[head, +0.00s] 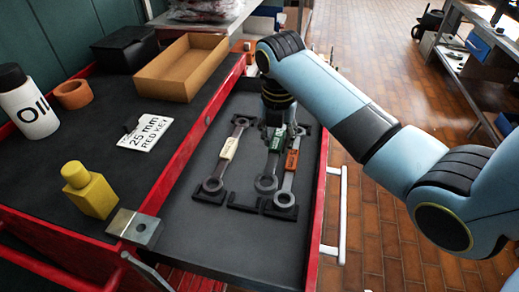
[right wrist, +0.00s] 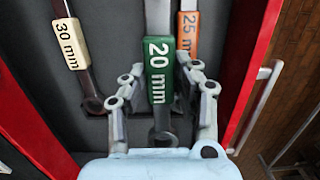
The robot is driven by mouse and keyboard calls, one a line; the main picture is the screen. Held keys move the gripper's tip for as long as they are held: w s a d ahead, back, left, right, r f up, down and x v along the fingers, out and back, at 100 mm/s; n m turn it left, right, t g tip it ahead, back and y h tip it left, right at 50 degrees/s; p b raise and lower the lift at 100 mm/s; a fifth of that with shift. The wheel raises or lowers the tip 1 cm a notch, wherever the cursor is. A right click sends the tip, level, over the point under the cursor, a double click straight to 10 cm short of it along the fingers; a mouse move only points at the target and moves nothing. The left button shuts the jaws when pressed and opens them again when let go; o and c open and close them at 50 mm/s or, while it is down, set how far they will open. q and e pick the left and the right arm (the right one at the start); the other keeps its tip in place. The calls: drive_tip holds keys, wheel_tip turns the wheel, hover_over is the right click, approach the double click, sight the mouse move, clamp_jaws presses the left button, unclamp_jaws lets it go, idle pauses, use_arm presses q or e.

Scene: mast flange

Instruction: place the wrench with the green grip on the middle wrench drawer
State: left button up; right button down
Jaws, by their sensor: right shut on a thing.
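The wrench with the green grip (head: 277,140) is held by my right gripper (head: 274,122) over the open drawer (head: 235,245). Its ring end points toward the near side and seems to hang above the drawer floor. In the right wrist view the green grip (right wrist: 158,68), marked 20 mm, sits between the fingers of my right gripper (right wrist: 162,88). A cream-grip wrench (head: 228,149), marked 30 mm, lies to its left. An orange-grip wrench (head: 291,161), marked 25 mm, lies close at its right. The middle dark holder (head: 244,204) between them looks empty. My left gripper is out of view.
A white handle (head: 342,215) runs along the drawer's right side.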

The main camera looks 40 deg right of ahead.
hover_over(260, 158)
drive_tip(key=f, duration=0.3)
drive_tip(key=shift+s+a, duration=0.15)
drive_tip(key=shift+a, duration=0.05)
drive_tip(key=shift+f, duration=1.95)
drive_tip(key=shift+f, duration=0.15)
drive_tip(key=c, duration=1)
unclamp_jaws()
wheel_tip(260, 158, up, 12)
drive_tip(key=s+a, duration=0.1)
